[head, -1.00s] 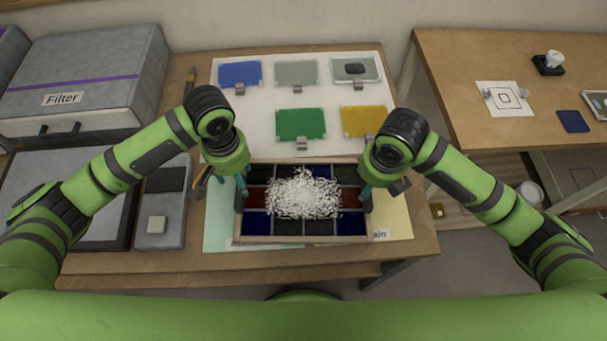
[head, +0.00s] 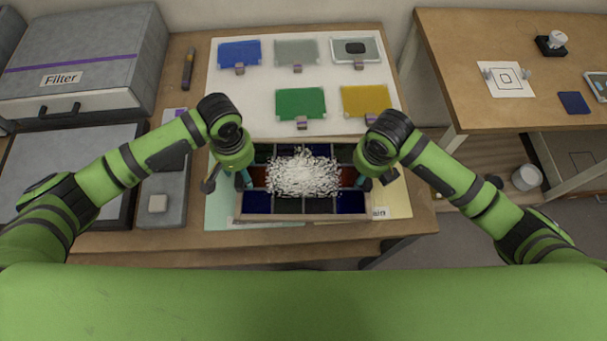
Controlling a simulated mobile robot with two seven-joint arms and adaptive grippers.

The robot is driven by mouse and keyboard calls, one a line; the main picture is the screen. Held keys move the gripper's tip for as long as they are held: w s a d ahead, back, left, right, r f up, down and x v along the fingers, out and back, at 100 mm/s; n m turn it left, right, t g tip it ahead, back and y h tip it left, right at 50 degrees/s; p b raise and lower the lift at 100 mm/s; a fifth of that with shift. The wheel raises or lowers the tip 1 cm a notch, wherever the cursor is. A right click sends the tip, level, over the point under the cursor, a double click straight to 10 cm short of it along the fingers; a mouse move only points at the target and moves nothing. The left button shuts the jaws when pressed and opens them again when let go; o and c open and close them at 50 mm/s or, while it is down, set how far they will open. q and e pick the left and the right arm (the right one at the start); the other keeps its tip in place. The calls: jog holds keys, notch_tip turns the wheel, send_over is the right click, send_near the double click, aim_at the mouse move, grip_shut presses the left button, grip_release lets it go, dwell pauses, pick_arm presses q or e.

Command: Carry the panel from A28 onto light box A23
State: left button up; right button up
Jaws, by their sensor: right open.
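The panel (head: 303,218) lies flat in the middle of the front table, with a thin frame and dark blue, green and red cells. A heap of white granules covers its middle. My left gripper (head: 243,180) is at the panel's left edge; whether its fingers touch is hidden. My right gripper (head: 364,183) is open at the right edge, fingers pointing down. No A28 or A23 label is readable. A flat grey box with a dark edge (head: 70,165) lies at the left; I cannot tell if it is the light box.
A white board (head: 260,100) behind the panel bears several coloured sheets, including a green one (head: 300,100). A grey box marked Filter (head: 85,55) stands back left. A small grey case (head: 165,210) is left of the panel. A second table (head: 475,50) stands right, across a gap.

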pick_arm(q)
jog(key=shift+f, duration=0.15)
pick_arm(e)
jog(key=shift+f, duration=0.15)
pick_arm(q)
grip_shut()
pick_arm(e)
grip_shut()
pick_arm(q)
jog(key=shift+w+r, duration=0.1)
jog(key=shift+r, duration=0.1)
pick_arm(e)
jog(key=shift+w+r, duration=0.15)
jog(key=shift+r, duration=0.05)
